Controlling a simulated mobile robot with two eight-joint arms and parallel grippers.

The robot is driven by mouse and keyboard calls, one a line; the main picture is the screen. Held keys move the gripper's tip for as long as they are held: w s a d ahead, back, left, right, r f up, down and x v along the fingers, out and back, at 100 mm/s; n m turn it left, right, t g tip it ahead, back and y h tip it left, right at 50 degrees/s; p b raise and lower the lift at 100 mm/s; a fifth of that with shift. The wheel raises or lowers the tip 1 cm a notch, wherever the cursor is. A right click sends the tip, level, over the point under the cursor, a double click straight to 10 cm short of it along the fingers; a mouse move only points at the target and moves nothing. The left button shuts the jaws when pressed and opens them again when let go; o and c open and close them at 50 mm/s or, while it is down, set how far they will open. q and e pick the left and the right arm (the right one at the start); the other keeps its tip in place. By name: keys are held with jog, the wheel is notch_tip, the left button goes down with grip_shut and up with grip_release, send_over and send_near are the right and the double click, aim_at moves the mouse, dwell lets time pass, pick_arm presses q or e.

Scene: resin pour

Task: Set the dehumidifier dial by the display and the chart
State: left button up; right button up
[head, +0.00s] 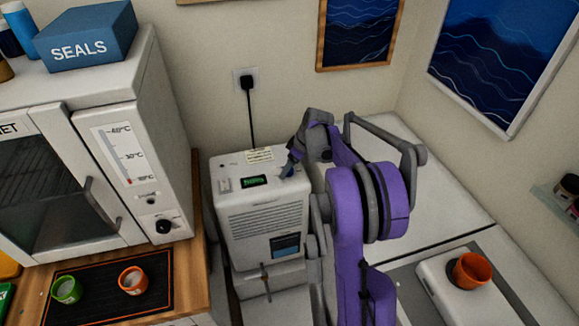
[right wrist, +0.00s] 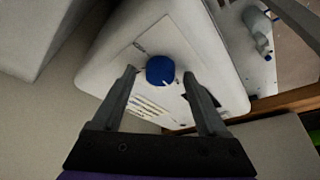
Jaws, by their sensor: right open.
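The white dehumidifier (head: 262,222) stands against the wall, with a small green-lit display (head: 254,182) on its top. A pale printed label (head: 259,155), perhaps the chart, sits at the back of the top; it also shows in the right wrist view (right wrist: 150,107). Their text is too small to read. The round blue dial (right wrist: 160,69) has a small white mark on its rim. My right gripper (right wrist: 160,76) is open, its fingers on either side of the dial, apart from it. In the head view the right gripper (head: 289,163) largely covers the dial. My left gripper is out of view.
A white oven-like cabinet (head: 92,185) stands left, with a blue SEALS box (head: 86,33) on top. Green (head: 67,289) and orange (head: 133,280) cups stand on a black mat (head: 95,312). A larger orange cup (head: 470,270) stands at right. A black cord (head: 250,120) runs up to the wall socket.

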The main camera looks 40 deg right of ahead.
grip_shut()
dwell(0.4)
